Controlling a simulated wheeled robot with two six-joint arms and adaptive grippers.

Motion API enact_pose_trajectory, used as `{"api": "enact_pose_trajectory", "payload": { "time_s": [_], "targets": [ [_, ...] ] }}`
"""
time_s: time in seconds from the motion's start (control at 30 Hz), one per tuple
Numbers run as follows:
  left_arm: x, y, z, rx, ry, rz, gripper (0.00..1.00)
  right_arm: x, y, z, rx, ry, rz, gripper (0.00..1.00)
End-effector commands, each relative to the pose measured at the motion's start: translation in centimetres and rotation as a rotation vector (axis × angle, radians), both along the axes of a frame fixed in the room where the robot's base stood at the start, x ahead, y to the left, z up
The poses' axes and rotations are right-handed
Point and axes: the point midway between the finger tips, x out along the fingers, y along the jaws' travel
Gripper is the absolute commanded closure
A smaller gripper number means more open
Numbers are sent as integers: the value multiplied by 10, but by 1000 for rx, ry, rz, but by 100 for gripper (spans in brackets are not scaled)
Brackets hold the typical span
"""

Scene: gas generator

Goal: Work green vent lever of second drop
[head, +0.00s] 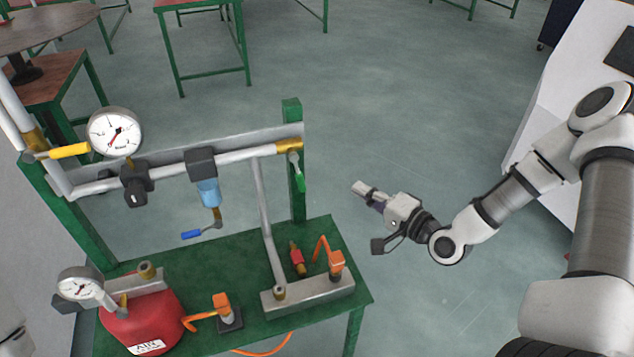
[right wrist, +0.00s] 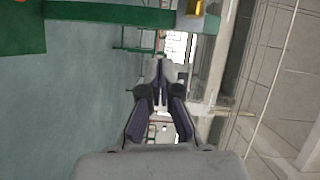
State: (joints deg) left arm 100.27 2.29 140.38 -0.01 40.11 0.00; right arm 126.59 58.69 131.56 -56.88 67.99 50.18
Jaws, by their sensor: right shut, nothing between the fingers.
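The green vent lever (head: 299,182) hangs down below a brass fitting (head: 289,145) at the right end of the grey pipe, in front of the green post (head: 292,110). My right gripper (head: 361,189) is to the right of the lever, apart from it, its fingers pointing left toward the post. It is shut and empty; its closed fingers also show in the right wrist view (right wrist: 160,72). A brass piece (right wrist: 197,7) shows at the top of that view, beside a green bar. I cannot make out the lever there. My left gripper is not in view.
The green bench (head: 235,247) below carries a red air tank (head: 140,322), gauges and a grey manifold (head: 307,293) with orange fittings. Open floor lies around my right gripper.

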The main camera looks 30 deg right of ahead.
Motion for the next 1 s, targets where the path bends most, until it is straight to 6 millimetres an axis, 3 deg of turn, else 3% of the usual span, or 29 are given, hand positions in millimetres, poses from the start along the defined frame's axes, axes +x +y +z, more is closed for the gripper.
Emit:
{"api": "enact_pose_trajectory", "payload": {
  "time_s": [0.17,0.5,0.7,1.0],
  "targets": [
    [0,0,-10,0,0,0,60,23,9,-5,-9,1,8,100],
    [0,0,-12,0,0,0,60,92,31,-8,-10,3,7,100],
    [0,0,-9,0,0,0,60,89,62,-12,-6,6,5,100],
    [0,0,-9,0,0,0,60,88,68,-14,-5,5,1,100]
  ]
}}
